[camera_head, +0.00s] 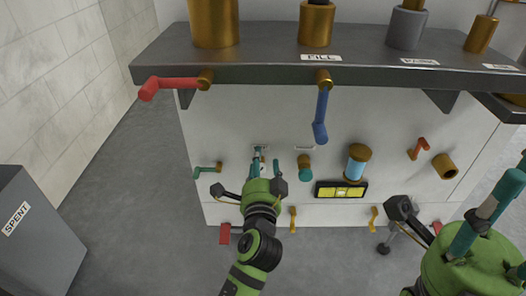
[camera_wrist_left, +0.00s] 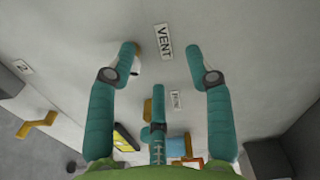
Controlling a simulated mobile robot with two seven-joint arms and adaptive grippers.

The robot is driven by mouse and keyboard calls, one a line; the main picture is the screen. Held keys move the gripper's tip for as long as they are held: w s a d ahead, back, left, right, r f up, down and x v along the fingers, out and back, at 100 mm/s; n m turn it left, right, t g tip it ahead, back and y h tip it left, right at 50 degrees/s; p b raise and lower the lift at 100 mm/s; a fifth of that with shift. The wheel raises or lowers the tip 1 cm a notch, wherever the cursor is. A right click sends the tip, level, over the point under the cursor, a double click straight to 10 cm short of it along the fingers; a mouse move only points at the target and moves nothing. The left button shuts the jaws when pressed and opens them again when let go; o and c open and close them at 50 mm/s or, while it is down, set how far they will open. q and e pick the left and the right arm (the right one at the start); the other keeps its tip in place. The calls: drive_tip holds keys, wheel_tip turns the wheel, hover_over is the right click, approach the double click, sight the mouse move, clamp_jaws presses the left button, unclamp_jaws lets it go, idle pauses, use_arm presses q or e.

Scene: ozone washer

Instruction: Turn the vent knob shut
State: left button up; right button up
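The vent knob (camera_wrist_left: 137,64) is a small pale and brown piece on the white panel, mostly hidden behind a finger in the left wrist view. The VENT label (camera_wrist_left: 164,42) is beside it. My left gripper (camera_head: 263,163) is in front of the panel near the knob; in the wrist view (camera_wrist_left: 165,75) its teal fingers are spread. One fingertip overlaps the knob; I cannot tell whether they touch. Nothing is held. My right gripper (camera_head: 506,205) is at the right edge, partly cut off, with its visible fingers apart and empty.
A red lever (camera_head: 175,83) and a blue lever (camera_head: 321,115) hang by the dark shelf (camera_head: 260,74). A teal knob (camera_head: 304,162), a blue cylinder (camera_head: 356,163) and a yellow level (camera_head: 341,191) lie right of my left gripper. A grey SPENT bin (camera_head: 35,240) stands left.

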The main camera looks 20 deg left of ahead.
use_arm(q)
wheel_tip(320, 180, up, 7)
drive_tip(key=shift+d+f, duration=0.15)
drive_tip(key=shift+f, duration=0.05)
